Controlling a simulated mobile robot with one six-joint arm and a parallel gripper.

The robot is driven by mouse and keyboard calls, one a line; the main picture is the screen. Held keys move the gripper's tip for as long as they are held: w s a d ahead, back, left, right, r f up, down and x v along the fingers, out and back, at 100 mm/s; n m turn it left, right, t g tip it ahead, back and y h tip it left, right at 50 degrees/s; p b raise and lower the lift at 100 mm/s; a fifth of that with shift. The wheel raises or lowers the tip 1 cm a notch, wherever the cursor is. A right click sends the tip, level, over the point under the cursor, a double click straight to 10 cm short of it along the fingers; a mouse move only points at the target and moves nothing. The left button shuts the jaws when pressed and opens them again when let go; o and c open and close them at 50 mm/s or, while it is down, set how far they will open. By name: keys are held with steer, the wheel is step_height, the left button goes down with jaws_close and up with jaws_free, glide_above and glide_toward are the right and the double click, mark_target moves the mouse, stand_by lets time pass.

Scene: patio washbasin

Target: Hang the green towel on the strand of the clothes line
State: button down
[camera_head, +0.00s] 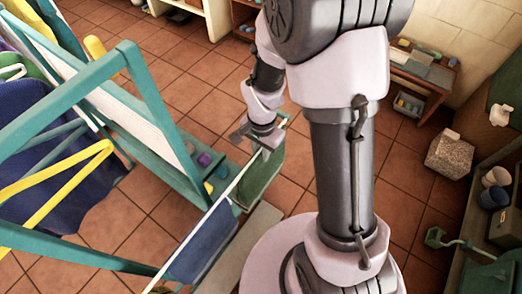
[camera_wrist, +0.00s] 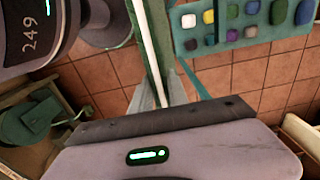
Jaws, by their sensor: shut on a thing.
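The green towel (camera_head: 264,172) hangs draped at the far end of the pale strand (camera_head: 187,245) in the head view, with a fold falling below the line. My gripper (camera_head: 266,146) is at the towel's top edge, right by the strand, and is shut on the towel. In the wrist view the white strand (camera_wrist: 149,48) runs down toward my gripper (camera_wrist: 156,96), with a narrow green band of towel (camera_wrist: 162,30) along it. The exact grip and the towel's far side are hidden.
A blue cloth (camera_head: 205,243) hangs on the nearer part of the same strand. A teal frame (camera_head: 130,65) with a white panel stands at left. A teal tray with coloured pieces (camera_wrist: 240,22) shows in the wrist view. Tiled floor (camera_head: 190,85) lies open behind.

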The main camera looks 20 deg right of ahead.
step_height(320, 180, up, 29)
steer(key=p, duration=2.1)
steer(key=shift+p, duration=0.35)
steer(key=s+d+b, duration=0.1)
steer(key=s+d, duration=0.9)
steer(key=s, duration=0.3)
steer(key=shift+s+r, duration=0.4)
steer(key=shift+r, duration=0.05)
